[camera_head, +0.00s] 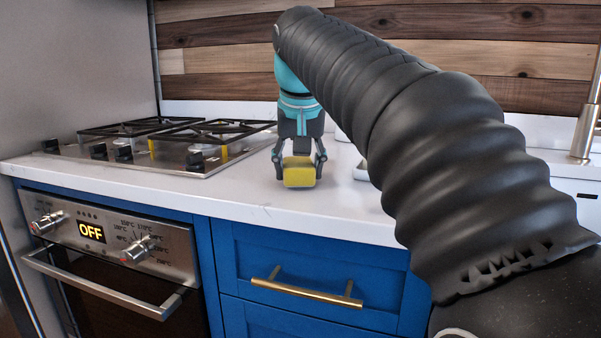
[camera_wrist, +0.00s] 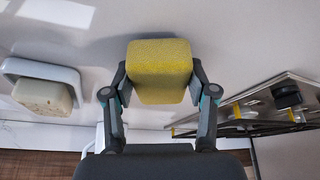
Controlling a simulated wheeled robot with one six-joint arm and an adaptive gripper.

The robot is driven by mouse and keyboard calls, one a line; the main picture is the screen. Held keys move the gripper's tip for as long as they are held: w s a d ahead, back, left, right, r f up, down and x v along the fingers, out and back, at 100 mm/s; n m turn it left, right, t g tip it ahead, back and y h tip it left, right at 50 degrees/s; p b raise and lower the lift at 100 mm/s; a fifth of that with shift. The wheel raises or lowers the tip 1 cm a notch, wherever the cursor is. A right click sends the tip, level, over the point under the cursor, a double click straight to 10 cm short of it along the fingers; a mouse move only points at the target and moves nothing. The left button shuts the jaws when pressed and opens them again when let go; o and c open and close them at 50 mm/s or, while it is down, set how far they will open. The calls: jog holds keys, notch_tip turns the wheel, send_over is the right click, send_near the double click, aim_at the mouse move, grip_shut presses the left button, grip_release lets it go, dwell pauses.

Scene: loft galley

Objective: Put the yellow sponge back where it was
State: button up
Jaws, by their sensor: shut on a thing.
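The yellow sponge (camera_head: 299,173) is between the two fingers of my gripper (camera_head: 300,163), over the white counter to the right of the stove. In the wrist view the sponge (camera_wrist: 161,70) is clasped between the fingertips of my gripper (camera_wrist: 161,92). The gripper is shut on it from both sides. The sponge is at or just above the counter top; I cannot tell whether it touches. A soft shadow lies beside it in the wrist view.
A gas stove (camera_head: 165,143) stands left of the gripper. A white dish (camera_wrist: 42,67) holding a pale soap-like block (camera_wrist: 42,96) is at left in the wrist view. A brass tap (camera_head: 586,125) stands at far right. The counter front (camera_head: 240,190) is clear.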

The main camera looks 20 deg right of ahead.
jog(key=shift+f, duration=0.35)
jog(key=o, duration=1)
jog(key=shift+r, duration=0.1)
jog(key=p+v, duration=0.3)
jog(key=v, duration=0.9)
jog(key=shift+r, duration=0.15)
